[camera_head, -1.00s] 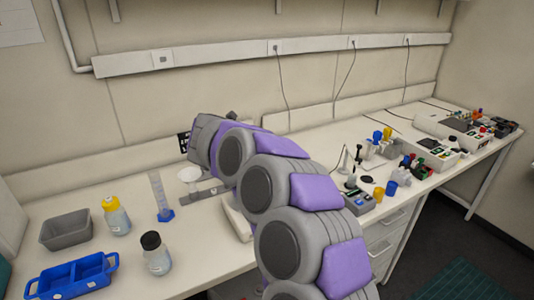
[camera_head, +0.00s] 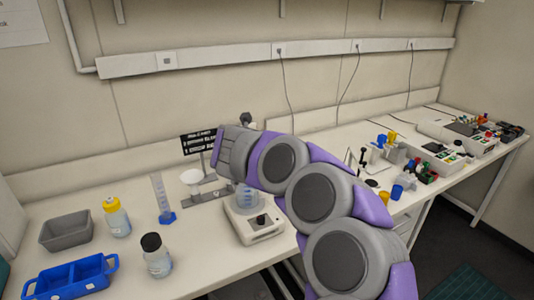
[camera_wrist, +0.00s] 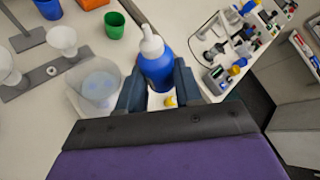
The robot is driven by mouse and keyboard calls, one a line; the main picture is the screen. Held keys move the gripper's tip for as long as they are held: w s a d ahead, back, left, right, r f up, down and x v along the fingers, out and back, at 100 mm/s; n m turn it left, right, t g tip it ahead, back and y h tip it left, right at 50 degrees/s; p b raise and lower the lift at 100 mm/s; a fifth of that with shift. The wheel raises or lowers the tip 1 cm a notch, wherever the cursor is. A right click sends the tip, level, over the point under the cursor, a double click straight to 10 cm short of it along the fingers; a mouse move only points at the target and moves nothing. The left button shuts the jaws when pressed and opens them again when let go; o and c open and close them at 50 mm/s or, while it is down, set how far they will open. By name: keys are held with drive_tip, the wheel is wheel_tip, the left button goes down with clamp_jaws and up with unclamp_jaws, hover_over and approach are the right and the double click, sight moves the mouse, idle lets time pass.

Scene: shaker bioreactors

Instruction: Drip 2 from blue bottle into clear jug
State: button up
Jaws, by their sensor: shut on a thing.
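The blue bottle (camera_wrist: 157,68) has a white cap with a nozzle. In the wrist view my gripper (camera_wrist: 158,87) is shut on its sides. The nozzle points toward the far left of that view; I cannot tell the exact tilt. The clear jug (camera_wrist: 98,84) is just left of the bottle, apart from it in the picture. In the head view the jug (camera_head: 246,196) stands on a white device with a dark knob (camera_head: 256,229), partly behind my arm. The bottle and my gripper's fingers are hidden in the head view.
A rack with white funnels (camera_head: 191,179) and a graduated cylinder (camera_head: 161,197) stand left of the jug. Further left are a yellow-capped bottle (camera_head: 116,217), a black-capped bottle (camera_head: 156,256), a grey tub (camera_head: 66,239) and a blue tray (camera_head: 72,278). Several small items crowd the right bench.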

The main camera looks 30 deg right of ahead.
drive_tip(key=shift+w+a+f+m+t+y, duration=0.25)
drive_tip(key=shift+w+f+m+t+y, duration=0.15)
drive_tip(key=shift+m+t, duration=0.3)
drive_tip(key=shift+w+a+f+m+t+y, duration=0.1)
drive_tip(key=shift+w+a+m+t+y, duration=0.15)
drive_tip(key=shift+w+m+t, duration=0.25)
drive_tip(key=shift+w+a+f+m+t+y, duration=0.15)
drive_tip(key=shift+w+a+m+t, duration=0.1)
drive_tip(key=shift+m+t, duration=0.3)
drive_tip(key=shift+r, duration=0.1)
